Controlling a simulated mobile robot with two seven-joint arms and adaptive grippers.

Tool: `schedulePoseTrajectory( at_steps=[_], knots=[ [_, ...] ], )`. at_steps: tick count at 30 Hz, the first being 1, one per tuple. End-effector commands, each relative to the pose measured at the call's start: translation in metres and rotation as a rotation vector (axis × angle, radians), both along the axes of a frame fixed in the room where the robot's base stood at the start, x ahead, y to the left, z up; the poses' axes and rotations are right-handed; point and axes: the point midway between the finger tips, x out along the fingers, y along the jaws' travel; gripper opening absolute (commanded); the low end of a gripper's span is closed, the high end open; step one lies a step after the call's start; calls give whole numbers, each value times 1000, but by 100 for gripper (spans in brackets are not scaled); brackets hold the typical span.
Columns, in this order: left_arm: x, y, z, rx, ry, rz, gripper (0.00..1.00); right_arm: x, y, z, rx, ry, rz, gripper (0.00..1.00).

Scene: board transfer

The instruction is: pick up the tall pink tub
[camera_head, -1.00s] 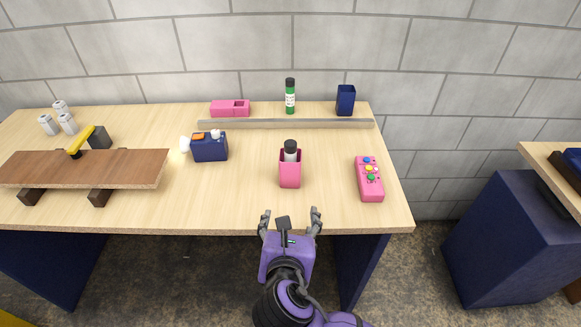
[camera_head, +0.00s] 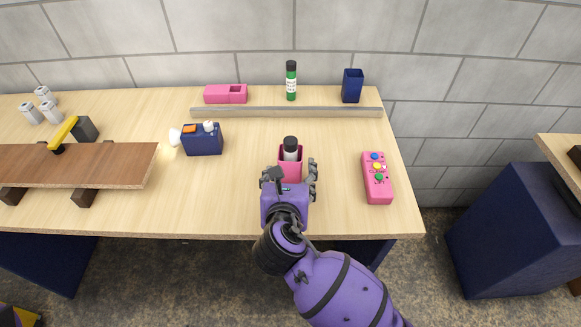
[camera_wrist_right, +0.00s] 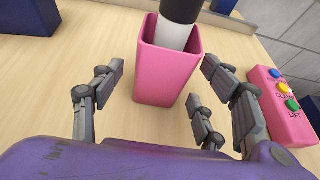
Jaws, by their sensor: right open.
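The tall pink tub (camera_head: 291,153) stands upright on the table near its front middle, with a black-capped white bottle (camera_head: 291,148) standing in it. In the head view my right gripper (camera_head: 291,172) covers the tub's lower front. In the right wrist view the pink tub (camera_wrist_right: 167,75) stands just ahead of the open fingers (camera_wrist_right: 160,92), roughly between them, and no finger clearly touches it. My right gripper is open and empty. My left gripper is not in view.
A pink button box (camera_head: 376,178) lies to the right of the tub. A navy box with a lamp (camera_head: 203,140) stands to the left, beside a raised brown board (camera_head: 90,165). A grey rail (camera_head: 285,112) crosses behind, with a green bottle (camera_head: 291,82) beyond it.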

Motion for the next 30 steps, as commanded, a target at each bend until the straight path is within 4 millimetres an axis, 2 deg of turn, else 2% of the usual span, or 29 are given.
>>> schedulePoseTrajectory(
  at_steps=[4, 12, 23, 30],
  knots=[
    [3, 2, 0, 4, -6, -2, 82, 15, -2, -6, -1, -1, -1, 67],
    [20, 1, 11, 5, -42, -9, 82, 16, -2, -6, 0, -1, 0, 66],
    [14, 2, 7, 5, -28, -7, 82, 16, -2, -6, 0, -1, 0, 19],
    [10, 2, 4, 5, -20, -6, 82, 16, -2, -5, 1, -3, 0, 19]
  ],
)
